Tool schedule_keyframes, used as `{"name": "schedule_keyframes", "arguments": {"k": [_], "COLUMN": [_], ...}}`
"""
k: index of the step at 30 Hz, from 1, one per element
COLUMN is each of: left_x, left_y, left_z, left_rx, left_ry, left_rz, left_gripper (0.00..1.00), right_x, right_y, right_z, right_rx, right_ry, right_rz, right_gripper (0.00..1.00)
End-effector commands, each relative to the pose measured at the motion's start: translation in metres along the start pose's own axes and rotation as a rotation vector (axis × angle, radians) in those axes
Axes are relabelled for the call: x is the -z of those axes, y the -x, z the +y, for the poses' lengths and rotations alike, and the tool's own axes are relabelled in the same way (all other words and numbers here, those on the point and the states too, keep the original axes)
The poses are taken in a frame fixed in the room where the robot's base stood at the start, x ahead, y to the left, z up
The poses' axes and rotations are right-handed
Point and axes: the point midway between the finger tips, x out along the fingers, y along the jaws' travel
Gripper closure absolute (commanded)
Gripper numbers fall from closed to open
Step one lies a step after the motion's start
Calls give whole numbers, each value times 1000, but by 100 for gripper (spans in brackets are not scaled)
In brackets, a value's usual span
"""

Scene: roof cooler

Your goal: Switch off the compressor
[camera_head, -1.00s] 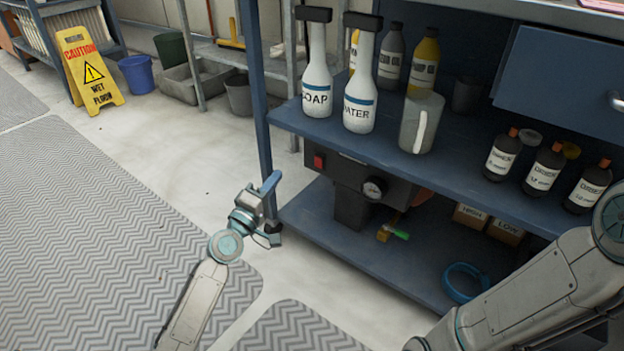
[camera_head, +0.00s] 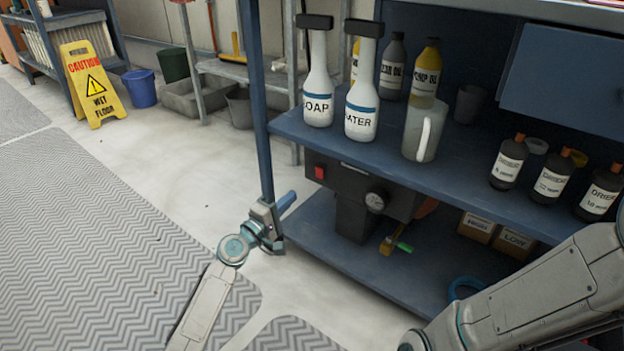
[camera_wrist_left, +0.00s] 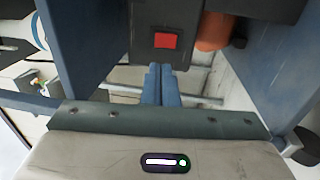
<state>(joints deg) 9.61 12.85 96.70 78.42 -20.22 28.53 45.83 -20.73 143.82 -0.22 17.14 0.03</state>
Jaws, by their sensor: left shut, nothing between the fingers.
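The compressor (camera_head: 345,183) is a dark box under the upper blue shelf, with a round gauge (camera_head: 375,202) on its front. Its red switch (camera_head: 319,172) is at the front's left end. The switch also shows in the left wrist view (camera_wrist_left: 165,41), just beyond the fingertips; whether it is on or off cannot be told. My left gripper (camera_head: 289,199) is shut and empty, left of and lower than the switch, beside the shelf's front post. In the left wrist view its blue fingers (camera_wrist_left: 160,72) are together, apart from the switch. My right gripper is out of view.
The blue shelf post (camera_head: 259,110) stands close to my left gripper. Soap (camera_head: 318,90) and water (camera_head: 361,105) bottles and a jug (camera_head: 424,130) stand on the upper shelf. A brush (camera_head: 392,238) and boxes (camera_head: 477,227) lie below.

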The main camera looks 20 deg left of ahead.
Motion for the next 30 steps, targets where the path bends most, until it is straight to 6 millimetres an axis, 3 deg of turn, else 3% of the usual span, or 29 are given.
{"name": "schedule_keyframes", "arguments": {"k": [9,15,21,30], "left_x": [0,0,0,0], "left_y": [-66,-93,-104,-105], "left_z": [-2,-3,-1,0], "left_rx": [-4,-1,0,0], "left_ry": [1,0,1,0], "left_rz": [0,0,0,0], "left_gripper": [100,100,100,100], "right_x": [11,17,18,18], "right_y": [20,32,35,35], "right_z": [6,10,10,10], "right_rx": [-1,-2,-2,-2], "right_ry": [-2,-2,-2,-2], "right_rz": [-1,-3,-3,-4], "right_gripper": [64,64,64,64]}}
